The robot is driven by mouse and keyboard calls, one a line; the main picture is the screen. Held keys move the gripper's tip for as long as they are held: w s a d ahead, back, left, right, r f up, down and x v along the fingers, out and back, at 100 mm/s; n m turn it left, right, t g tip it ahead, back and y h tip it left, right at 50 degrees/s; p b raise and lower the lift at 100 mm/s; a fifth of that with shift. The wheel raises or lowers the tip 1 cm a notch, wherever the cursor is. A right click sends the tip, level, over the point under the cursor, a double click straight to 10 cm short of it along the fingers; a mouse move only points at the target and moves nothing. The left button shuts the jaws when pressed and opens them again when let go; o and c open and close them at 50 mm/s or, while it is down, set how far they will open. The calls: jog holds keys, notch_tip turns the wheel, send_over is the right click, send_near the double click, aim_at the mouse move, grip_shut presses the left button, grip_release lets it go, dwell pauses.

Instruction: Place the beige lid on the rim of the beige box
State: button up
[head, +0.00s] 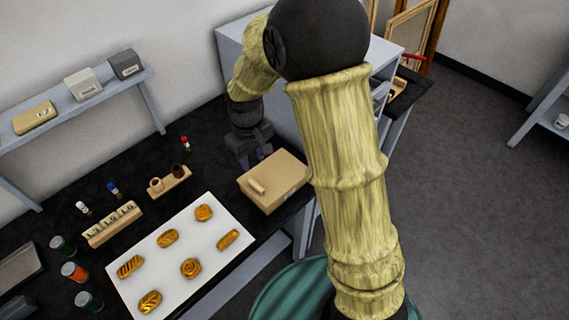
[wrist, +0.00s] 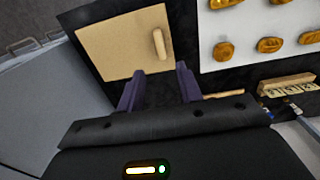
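The beige box (head: 290,194) stands on the black bench near its front edge. The beige lid (head: 278,168) lies flat over the top of the box, and its small bar handle (head: 257,187) is near one edge. The lid and handle also show in the wrist view, the lid (wrist: 120,45) at top centre. No clear gap shows between lid and box, but the seam is too small to judge. My gripper (head: 256,157) is just behind the box, apart from the handle. In the wrist view its fingers (wrist: 158,86) are spread with nothing between them.
A white tray (head: 150,240) of several golden pastries lies left of the box. Small bottles, a labelled rack (head: 112,226) and a wooden holder (head: 169,182) stand further left. A grey cabinet (head: 285,110) stands behind my gripper. A wall shelf (head: 75,105) holds boxes.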

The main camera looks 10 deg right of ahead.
jog(key=s+d+r+m+t, duration=0.2)
jog(key=s+d+r+m, duration=0.2)
jog(key=s+d, duration=0.8)
jog(key=d+m, duration=0.1)
jog(key=m, duration=0.1)
jog(key=shift+s+d+m+t, duration=0.2)
jog(key=shift+d+m+t, duration=0.1)
jog(key=shift+m, duration=0.1)
jog(key=shift+r, duration=0.1)
